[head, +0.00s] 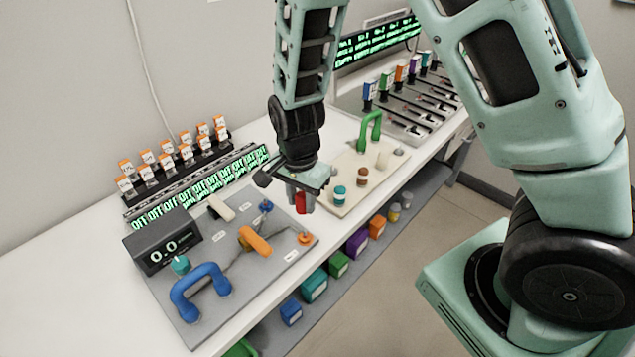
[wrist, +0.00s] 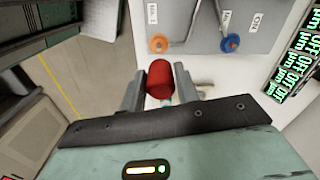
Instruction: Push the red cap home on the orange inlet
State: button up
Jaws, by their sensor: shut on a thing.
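My gripper (head: 300,200) is shut on the red cap (head: 301,203) and holds it in the air, above the gap between the grey panel and the cream board. In the wrist view the red cap (wrist: 160,78) sits between the two fingers of my gripper (wrist: 158,88). The orange inlet (head: 305,238) is at the right corner of the grey panel (head: 285,256), lower and apart from the cap. It also shows in the wrist view as an orange ring (wrist: 158,43) with an open centre, just beyond the cap.
A blue fitting (head: 266,206) and an orange handle (head: 255,241) stand on the panel. A blue handle (head: 200,290) and a display box (head: 162,241) are at its left. A cream board (head: 345,195) with a green handle (head: 370,131) is behind. Coloured boxes line the lower shelf.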

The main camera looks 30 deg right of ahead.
jog(key=shift+s+f, duration=0.15)
jog(key=shift+s, duration=0.05)
jog(key=shift+p, duration=0.35)
jog(key=b, duration=0.4)
send_over(304, 232)
jog(key=shift+f, duration=2.85)
jog(key=shift+m+p, duration=0.4)
jog(key=shift+p, duration=0.15)
jog(key=shift+f+b, duration=1.1)
jog(key=shift+f, duration=0.7)
jog(key=o, duration=1)
